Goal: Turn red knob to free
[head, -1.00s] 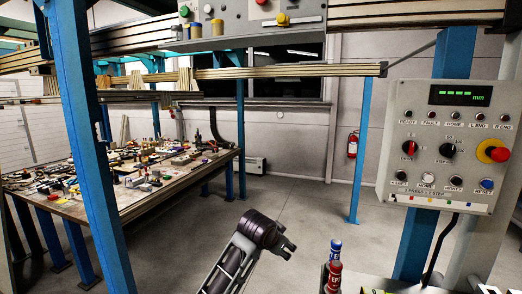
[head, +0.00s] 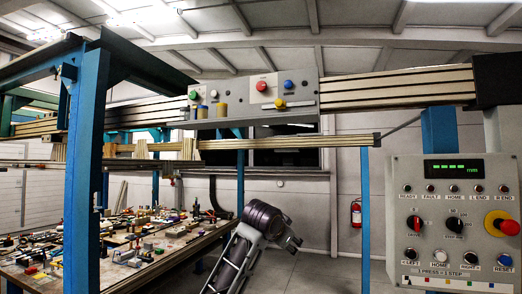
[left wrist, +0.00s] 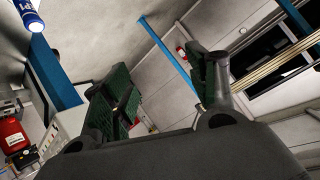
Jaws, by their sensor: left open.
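The control panel (head: 398,270) hangs at the right in the head view. On its left side is a small selector knob (head: 414,223) with red on it, above a label that seems to read DRIVE; its exact setting is too small to tell. A black knob (head: 453,224) is to its right, and a large red button (head: 508,227) on a yellow ring is farther right. My left gripper (head: 294,243) is left of the panel, apart from it. In the left wrist view its two green-padded fingers (left wrist: 165,88) are spread with nothing between them. My right gripper is not in view.
A blue post (head: 365,205) stands between my left gripper and the panel in the picture. A cluttered workbench (head: 215,232) is at the left. A beam (head: 395,92) with a second button box (head: 240,109) crosses above.

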